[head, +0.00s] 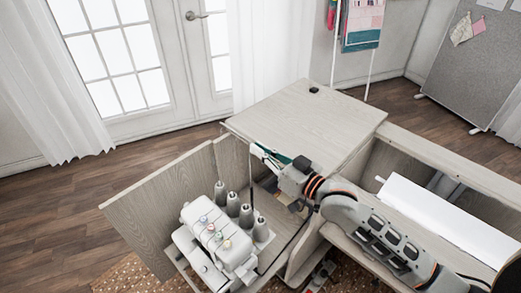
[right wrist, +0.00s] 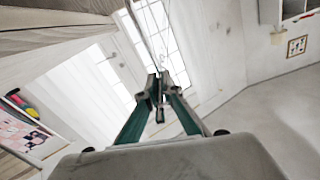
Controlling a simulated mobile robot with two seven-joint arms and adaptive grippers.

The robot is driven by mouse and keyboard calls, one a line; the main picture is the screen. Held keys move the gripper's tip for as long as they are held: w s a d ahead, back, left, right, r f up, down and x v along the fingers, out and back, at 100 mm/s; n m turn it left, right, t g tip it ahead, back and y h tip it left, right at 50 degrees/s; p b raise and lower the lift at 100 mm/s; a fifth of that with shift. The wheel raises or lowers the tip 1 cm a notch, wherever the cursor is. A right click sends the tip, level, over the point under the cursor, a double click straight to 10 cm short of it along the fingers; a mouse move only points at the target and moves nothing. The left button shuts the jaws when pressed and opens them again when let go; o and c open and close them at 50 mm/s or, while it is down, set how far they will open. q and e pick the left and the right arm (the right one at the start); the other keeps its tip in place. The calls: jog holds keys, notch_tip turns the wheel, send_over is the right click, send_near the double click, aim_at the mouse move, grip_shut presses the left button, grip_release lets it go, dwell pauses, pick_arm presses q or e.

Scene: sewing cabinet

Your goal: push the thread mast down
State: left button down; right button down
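The thread mast (head: 252,192) shows in the head view as a thin dark upright pole behind the white sewing machine (head: 222,240). A pale bar (head: 258,152) near the pole's upper end looks like its top guide. My right gripper (head: 266,151) is right beside this bar, over the open cabinet well; I cannot tell whether they touch. In the right wrist view the green fingers of my right gripper (right wrist: 158,88) converge with their tips together, and no held object shows clearly. My left gripper is not in view.
Several grey thread cones (head: 233,205) stand behind the machine. The cabinet's wooden top (head: 300,115) lies behind my right gripper, and a raised side panel (head: 150,205) stands to the left. A white roll (head: 440,220) lies at the right.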

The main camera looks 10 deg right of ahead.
jog(key=shift+f, duration=0.15)
